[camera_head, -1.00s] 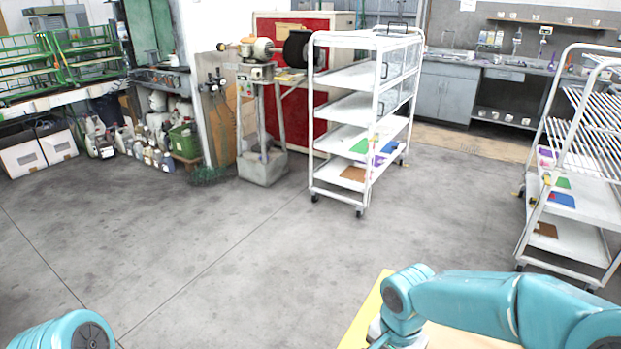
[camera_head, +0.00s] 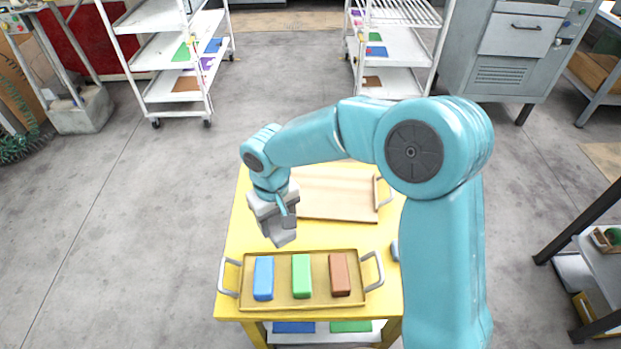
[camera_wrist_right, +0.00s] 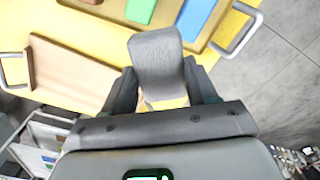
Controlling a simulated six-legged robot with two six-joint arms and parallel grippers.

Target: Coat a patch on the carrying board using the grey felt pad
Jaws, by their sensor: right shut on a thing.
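The carrying board (camera_head: 335,198) is a pale wooden board with a raised strip and a metal handle at its right end. It lies flat on the yellow table (camera_head: 242,240); its near part also shows in the right wrist view (camera_wrist_right: 68,78). My right gripper (camera_head: 283,218) is shut on the grey felt pad (camera_head: 284,238), a rounded grey block that shows large between the fingers in the right wrist view (camera_wrist_right: 157,62). The pad hangs above the table, between the board and the tray, apart from the board. My left gripper is out of view.
A tan tray (camera_head: 318,302) with metal handles stands at the table's near end. It holds a blue block (camera_head: 263,278), a green block (camera_head: 301,276) and a brown block (camera_head: 339,275). White shelf carts (camera_head: 165,90) stand beyond, with open floor between.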

